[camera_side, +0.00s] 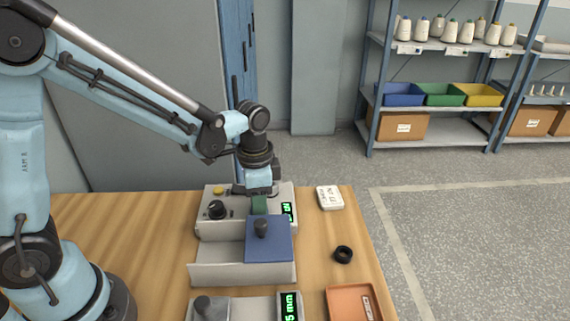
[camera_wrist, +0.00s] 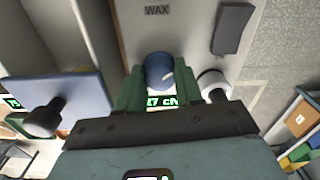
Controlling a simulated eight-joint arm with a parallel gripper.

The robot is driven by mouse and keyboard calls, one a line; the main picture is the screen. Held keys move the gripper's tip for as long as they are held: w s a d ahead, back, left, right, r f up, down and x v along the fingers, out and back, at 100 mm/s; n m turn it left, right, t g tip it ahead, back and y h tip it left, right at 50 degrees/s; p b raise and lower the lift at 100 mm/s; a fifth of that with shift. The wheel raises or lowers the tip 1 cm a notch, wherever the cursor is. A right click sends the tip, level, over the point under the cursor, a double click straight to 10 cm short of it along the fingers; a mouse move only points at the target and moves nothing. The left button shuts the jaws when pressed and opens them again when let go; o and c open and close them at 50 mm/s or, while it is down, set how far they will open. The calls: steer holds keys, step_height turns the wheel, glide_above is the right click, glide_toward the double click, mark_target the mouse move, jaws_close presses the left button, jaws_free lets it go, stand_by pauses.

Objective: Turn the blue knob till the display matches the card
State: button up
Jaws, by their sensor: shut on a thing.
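In the wrist view the blue knob (camera_wrist: 160,72) sits between the green fingers of my gripper (camera_wrist: 160,88), which is shut on it. In the side view my gripper (camera_side: 259,205) reaches down to the rear grey unit, and the knob is hidden. The display (camera_wrist: 162,102) shows green characters ending in "7 cN" just below the knob, partly covered by the fingers. It also shows at the unit's right end in the side view (camera_side: 288,212), too small to read surely. A white card (camera_side: 330,197) lies right of the unit; its writing is not legible.
The rear unit also bears a black knob (camera_side: 216,209) and a yellow button (camera_side: 218,190). A blue plate (camera_side: 280,247) with a dark knob stands in front. A black ring (camera_side: 343,254) and orange tray (camera_side: 340,293) lie to the right. The table's left is clear.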

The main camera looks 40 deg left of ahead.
steer(key=shift+s+m, duration=0.1)
steer(key=shift+m, duration=0.4)
steer(key=o, duration=1)
steer(key=shift+o, duration=0.2)
steer(key=shift+r, duration=0.1)
step_height(320, 180, up, 12)
steer(key=shift+a, duration=0.1)
steer(key=s+a+f+n+t, duration=0.1)
steer(key=s+a+n+t, duration=0.2)
steer(key=s+n+t, duration=0.4)
steer(key=shift+s+a+f+n, duration=0.15)
steer(key=shift+a+f+n, duration=0.25)
steer(key=shift+n, duration=0.3)
